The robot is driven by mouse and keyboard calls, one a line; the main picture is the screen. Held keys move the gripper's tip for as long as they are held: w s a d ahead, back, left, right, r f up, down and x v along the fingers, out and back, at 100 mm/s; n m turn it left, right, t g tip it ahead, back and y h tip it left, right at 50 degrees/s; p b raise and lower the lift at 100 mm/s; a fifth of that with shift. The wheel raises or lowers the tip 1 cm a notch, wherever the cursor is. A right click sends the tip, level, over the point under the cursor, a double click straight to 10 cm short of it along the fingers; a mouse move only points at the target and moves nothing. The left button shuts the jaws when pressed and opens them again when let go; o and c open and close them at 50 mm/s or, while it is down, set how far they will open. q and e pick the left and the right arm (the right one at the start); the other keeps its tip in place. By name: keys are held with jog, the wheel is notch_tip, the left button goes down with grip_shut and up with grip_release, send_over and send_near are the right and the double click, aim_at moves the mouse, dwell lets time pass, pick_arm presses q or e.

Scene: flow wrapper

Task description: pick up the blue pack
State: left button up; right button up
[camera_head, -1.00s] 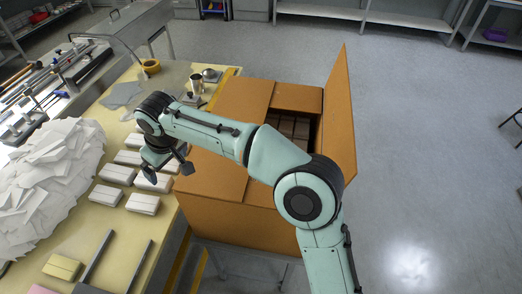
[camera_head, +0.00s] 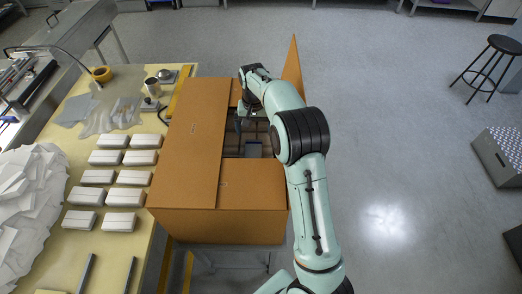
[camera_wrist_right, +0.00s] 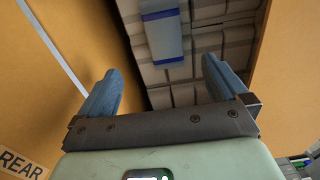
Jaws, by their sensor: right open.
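The blue pack (camera_wrist_right: 162,35), white with blue bands, lies inside the cardboard box among several plain packs, in the right wrist view. In the head view a small bluish patch (camera_head: 254,149) shows in the box opening; it may be the same pack. My right gripper (camera_wrist_right: 160,66) is open and empty, its fingers spread either side of the line toward the blue pack. In the head view the right gripper (camera_head: 240,122) is small and dark, pointing down at the box opening. I cannot tell its exact height above the pack. My left gripper is not in view.
The cardboard box (camera_head: 190,150) has flaps around its opening, one standing upright at the right. The yellow table (camera_head: 130,180) on the left holds several white packs (camera_head: 105,195) and crumpled white sheets (camera_head: 30,200). The floor to the right is mostly clear.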

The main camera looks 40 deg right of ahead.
send_over(253, 151)
jog(key=f, duration=0.7)
jog(key=shift+s+a+f, duration=0.15)
jog(key=shift+s+f, duration=0.25)
jog(key=shift+w+f, duration=0.2)
jog(key=shift+f, duration=1.15)
jog(key=shift+w+f, duration=0.15)
jog(key=shift+f, duration=1.2)
jog(key=shift+s, duration=0.1)
jog(key=shift+c, duration=0.3)
jog(key=c, duration=1)
jog(key=shift+r, duration=0.1)
jog(key=shift+c, duration=0.2)
